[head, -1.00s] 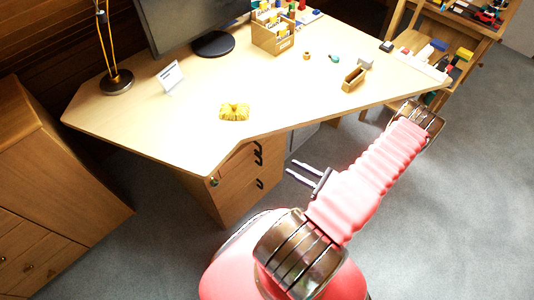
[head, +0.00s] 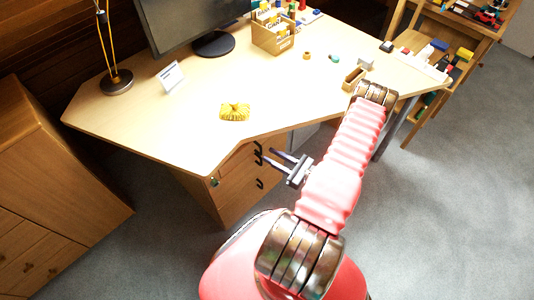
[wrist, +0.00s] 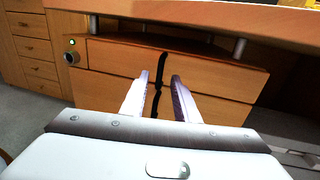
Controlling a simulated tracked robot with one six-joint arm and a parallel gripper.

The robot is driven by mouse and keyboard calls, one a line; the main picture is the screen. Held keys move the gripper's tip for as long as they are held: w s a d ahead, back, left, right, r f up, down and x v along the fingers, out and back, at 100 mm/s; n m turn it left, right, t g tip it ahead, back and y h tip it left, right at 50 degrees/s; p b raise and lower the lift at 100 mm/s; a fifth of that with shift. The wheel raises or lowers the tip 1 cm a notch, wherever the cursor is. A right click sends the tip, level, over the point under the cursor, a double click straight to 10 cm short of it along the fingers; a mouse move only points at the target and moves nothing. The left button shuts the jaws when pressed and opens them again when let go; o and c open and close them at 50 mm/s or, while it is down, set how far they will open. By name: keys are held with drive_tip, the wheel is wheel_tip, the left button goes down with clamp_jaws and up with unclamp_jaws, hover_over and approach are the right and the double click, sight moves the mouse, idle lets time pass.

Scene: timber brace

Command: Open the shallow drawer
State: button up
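The wooden drawer unit (head: 236,190) stands under the desk, with black handles on its front. In the wrist view I face its upper drawer front (wrist: 215,70) and the drawer front below it (wrist: 103,92). The upper black handle (wrist: 163,66) and the lower handle (wrist: 156,101) appear in the gap between my fingers. My gripper (head: 268,155) is open, its fingertips close to the handles; it also shows in the wrist view (wrist: 160,77). I cannot tell whether the fingers are around a handle or just short of it. Both drawers look closed.
The desk top (head: 200,130) overhangs the drawers, its edge (wrist: 230,20) just above them. A round knob (wrist: 71,58) with a green light sits at the left. A wooden cabinet (head: 60,165) stands at the left. Grey carpet (head: 440,200) is clear at the right.

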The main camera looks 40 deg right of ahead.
drive_tip(key=shift+x, duration=1.55)
clamp_jaws()
